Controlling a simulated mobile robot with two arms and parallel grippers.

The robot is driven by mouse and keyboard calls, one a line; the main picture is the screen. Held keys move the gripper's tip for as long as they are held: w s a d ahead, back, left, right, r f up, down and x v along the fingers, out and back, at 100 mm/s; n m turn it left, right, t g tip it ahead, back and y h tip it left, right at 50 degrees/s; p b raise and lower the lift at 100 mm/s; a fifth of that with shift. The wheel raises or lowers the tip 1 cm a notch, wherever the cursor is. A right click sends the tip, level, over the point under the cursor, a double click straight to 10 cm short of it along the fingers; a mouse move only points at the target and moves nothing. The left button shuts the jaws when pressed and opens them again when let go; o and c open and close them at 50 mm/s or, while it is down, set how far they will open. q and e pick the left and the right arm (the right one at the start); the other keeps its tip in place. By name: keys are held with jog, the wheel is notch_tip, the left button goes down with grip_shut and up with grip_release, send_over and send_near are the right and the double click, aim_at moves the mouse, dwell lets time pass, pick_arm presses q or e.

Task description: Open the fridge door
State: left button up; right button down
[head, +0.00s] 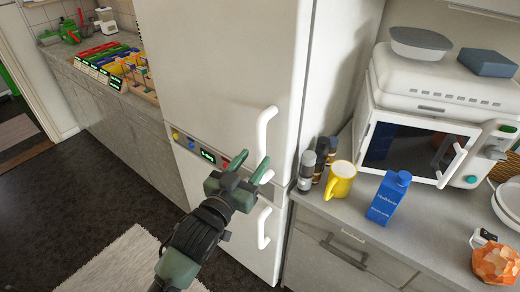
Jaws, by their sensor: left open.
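The white fridge (215,70) stands in the middle of the head view, and its tall upper door looks shut. A white vertical handle (263,130) is on the right side of that door. Another white handle (263,228) is on the lower door (258,255). My left gripper (247,168) is open, its green fingers in front of the fridge near the lower end of the upper handle. It partly hides that area, and I cannot tell whether it touches the handle. Nothing shows between its fingers. My right gripper is not in view.
The right counter (330,212) holds a yellow mug (340,182), a blue carton (388,198), several grinders (307,170) and a microwave (420,140). A left counter (100,90) adjoins the fridge. A pale rug (115,265) lies on the dark floor.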

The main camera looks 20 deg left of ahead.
aim_at(259, 154)
pick_arm(q)
jog(key=shift+w+d+p, duration=0.2)
jog(key=shift+w, duration=1)
jog(key=shift+w+d+p, duration=0.2)
jog(key=shift+w, duration=0.95)
grip_shut()
